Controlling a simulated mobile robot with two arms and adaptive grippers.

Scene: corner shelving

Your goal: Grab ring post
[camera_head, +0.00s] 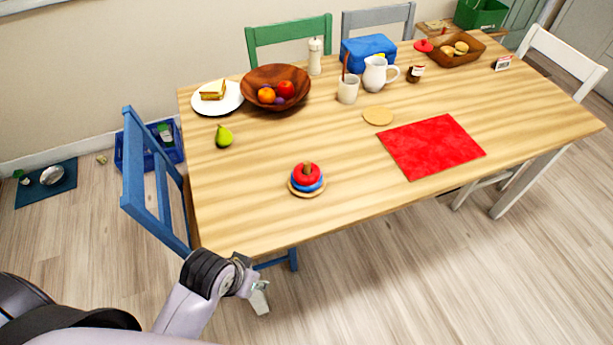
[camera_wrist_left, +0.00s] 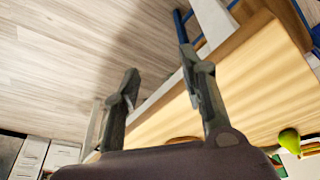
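The ring post (camera_head: 307,178) stands upright on the wooden table near its front edge. It has a wooden round base, a blue ring, a red ring above it and a short brown peg tip. My left gripper (camera_head: 260,296) is in front of and below the table edge, left of the ring post and apart from it. In the left wrist view its two fingers (camera_wrist_left: 158,62) are spread with nothing between them. A brown curved edge shows low in that view, mostly hidden; I cannot tell what it belongs to. My right gripper is not in view.
A blue chair (camera_head: 160,205) stands at the table's left end, close to my left arm. A pear (camera_head: 224,136), a brown fruit bowl (camera_head: 256,84) and a red mat (camera_head: 432,146) lie around the post. The wooden table (camera_head: 250,215) is bare around it.

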